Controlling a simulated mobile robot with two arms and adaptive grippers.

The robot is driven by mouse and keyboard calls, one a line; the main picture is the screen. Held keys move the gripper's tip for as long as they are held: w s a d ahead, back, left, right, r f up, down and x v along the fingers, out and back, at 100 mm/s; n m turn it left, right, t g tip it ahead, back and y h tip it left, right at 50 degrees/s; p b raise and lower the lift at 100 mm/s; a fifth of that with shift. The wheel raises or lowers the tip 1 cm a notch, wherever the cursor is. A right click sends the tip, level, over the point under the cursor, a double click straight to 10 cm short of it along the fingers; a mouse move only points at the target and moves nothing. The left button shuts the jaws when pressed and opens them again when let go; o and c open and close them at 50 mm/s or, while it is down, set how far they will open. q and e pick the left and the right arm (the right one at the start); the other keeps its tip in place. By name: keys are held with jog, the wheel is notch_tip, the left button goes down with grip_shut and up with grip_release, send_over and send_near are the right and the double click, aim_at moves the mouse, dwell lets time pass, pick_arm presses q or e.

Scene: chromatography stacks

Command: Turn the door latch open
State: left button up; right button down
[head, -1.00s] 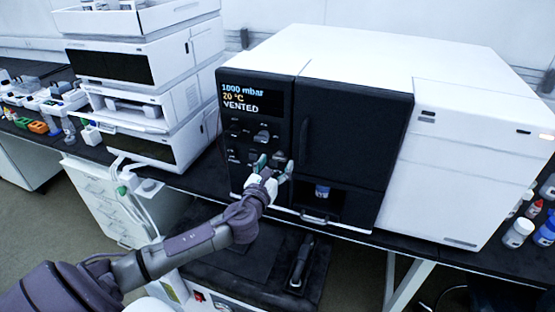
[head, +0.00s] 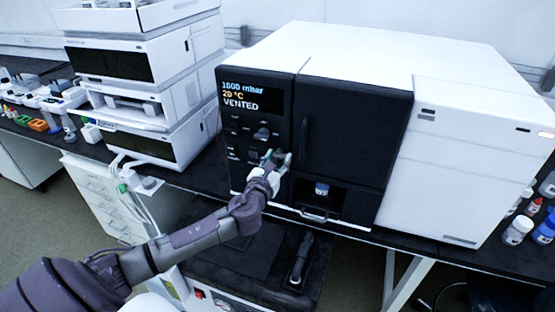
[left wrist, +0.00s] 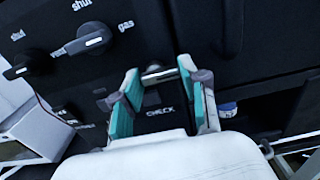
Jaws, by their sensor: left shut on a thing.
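The instrument's black door (head: 352,130), with a vertical handle (head: 304,140), is closed. My left gripper (head: 275,157) is at the lower right of the black control panel (head: 228,125), beside the door's left edge. My right gripper is not in view.
Knobs marked "shut" and "gas" (left wrist: 95,38) sit close to the fingers on the panel. A blue-capped vial (head: 322,188) stands in the opening below the door. Stacked white modules (head: 140,100) stand left, and bottles (head: 516,232) stand at the right end of the bench.

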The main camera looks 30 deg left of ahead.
pick_arm(q)
jog(key=n, duration=0.8)
jog(key=shift+a+r+n+b, duration=0.1)
jog(key=shift+r+n+b, duration=0.05)
jog(key=shift+n+b, duration=0.15)
jog(key=n, duration=0.4)
jog(key=shift+s+a, duration=0.1)
jog(key=n, duration=0.5)
jog(key=shift+a, duration=0.15)
jog(key=shift+n, duration=0.3)
jog(key=o, duration=1.1)
jog(key=shift+o, duration=0.2)
